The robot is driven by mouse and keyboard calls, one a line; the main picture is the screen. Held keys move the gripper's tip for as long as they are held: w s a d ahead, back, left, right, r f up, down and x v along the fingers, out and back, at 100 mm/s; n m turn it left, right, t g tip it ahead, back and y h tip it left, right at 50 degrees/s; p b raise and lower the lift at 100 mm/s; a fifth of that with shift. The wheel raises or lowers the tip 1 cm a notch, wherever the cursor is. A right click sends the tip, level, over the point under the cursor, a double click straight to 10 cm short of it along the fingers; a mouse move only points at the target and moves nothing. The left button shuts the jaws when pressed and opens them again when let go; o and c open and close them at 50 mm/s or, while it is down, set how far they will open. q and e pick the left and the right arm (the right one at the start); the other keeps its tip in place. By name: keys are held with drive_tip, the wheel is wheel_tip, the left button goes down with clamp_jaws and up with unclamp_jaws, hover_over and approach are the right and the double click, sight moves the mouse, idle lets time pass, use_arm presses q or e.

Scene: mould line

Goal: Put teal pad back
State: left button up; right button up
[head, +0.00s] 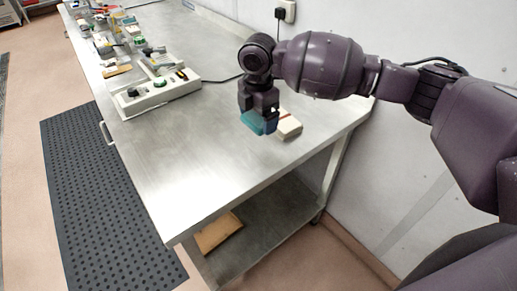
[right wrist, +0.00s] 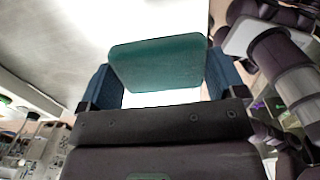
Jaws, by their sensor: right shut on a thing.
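My right gripper (head: 260,119) is low over the near right part of the steel bench, or at its surface; I cannot tell which. It is shut on the teal pad (head: 251,121), which shows below the dark jaws. In the right wrist view the teal pad (right wrist: 158,62) sits between the two blue fingers of the gripper (right wrist: 160,78), with its broad face toward the camera. A cream block (head: 289,128) with a brown part on it lies just right of the gripper; whether the pad touches it is hidden. My left gripper is not in view.
A light grey control box (head: 158,92) with a green knob stands on the steel bench (head: 180,146), left of the gripper. Several small items and tools lie farther back. The near bench surface is clear. A wall stands at the right, and a board (head: 217,233) lies on the lower shelf.

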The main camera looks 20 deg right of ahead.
sight(258, 155)
wheel_tip(258, 155, down, 11)
drive_tip(key=shift+f+b, duration=0.1)
drive_tip(key=shift+b, duration=0.25)
drive_tip(key=shift+f, duration=0.3)
drive_tip(key=shift+f, duration=0.1)
drive_tip(key=o, duration=0.6)
wheel_tip(258, 155, up, 12)
drive_tip(key=shift+r+p, duration=0.15)
drive_tip(key=shift+p, duration=0.2)
idle(0.4)
